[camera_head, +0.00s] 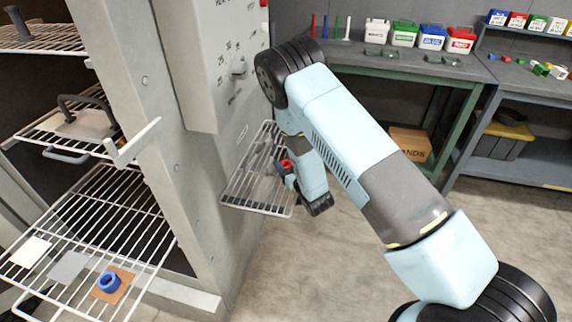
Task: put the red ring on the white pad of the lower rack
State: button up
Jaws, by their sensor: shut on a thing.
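The red ring (286,163) is held by my gripper (284,170), which is shut on it in front of a small wire side shelf. The arm hides part of the gripper. The lower rack (125,215) is a pulled-out wire shelf at the lower left. Its white pad (30,251) lies at the left front and is bare. My gripper is well to the right of the lower rack, with the grey cabinet wall between them in the picture.
A bare grey pad (68,267) and a brown pad (114,291) with a blue ring (108,281) lie on the lower rack. The wire side shelf (245,190) is on the cabinet's right side. A middle rack (75,140) with a handled plate sits above.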

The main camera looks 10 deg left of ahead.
jog(key=o, duration=0.8)
jog(key=shift+o, duration=0.2)
jog(key=v, duration=1.2)
jog(key=shift+r, duration=0.15)
